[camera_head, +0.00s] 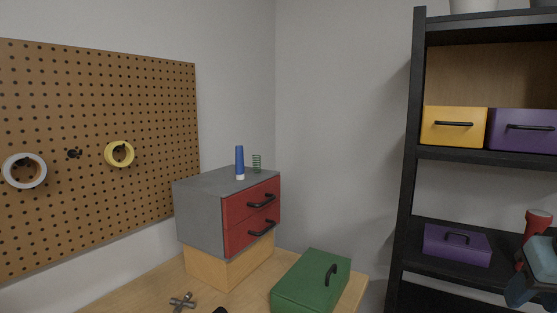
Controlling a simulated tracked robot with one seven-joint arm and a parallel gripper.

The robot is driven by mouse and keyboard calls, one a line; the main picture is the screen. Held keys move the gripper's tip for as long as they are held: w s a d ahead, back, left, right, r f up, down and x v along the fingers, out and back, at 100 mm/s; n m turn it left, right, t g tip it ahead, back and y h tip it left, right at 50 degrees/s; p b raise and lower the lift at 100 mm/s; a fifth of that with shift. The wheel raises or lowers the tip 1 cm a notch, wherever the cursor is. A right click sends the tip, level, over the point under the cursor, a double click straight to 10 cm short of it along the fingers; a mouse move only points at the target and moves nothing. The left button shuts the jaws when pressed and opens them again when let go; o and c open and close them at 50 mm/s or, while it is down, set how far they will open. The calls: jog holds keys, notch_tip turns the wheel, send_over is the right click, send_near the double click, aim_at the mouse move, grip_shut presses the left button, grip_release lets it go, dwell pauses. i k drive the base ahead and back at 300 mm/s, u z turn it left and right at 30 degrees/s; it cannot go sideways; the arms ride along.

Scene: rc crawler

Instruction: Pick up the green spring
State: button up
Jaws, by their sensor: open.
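The green spring (257,164) is a small upright coil on top of the grey drawer cabinet (205,187), near its back right edge. A blue tube with a white base (239,162) stands upright just left of it, with a small gap. A blue-grey part that looks like my gripper (526,281) shows at the lower right edge, in front of the black shelf and partly cut off by the frame. It is far to the right of the spring. I see nothing held in it.
The cabinet has two red drawers (251,200) and stands on a wooden block (228,262). A green box (302,284) and a metal cross-shaped piece (182,301) are on the workbench. A pegboard (60,120) is at left. The black shelf (407,170) holds yellow and purple boxes.

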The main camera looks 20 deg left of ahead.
aim_at(257, 164)
jog(key=u, duration=0.3)
jog(key=i, duration=0.75)
jog(key=u, duration=0.65)
jog(key=k, duration=0.85)
jog(key=u, duration=0.2)
jog(key=i, duration=0.9)
jog(key=z, duration=0.1)
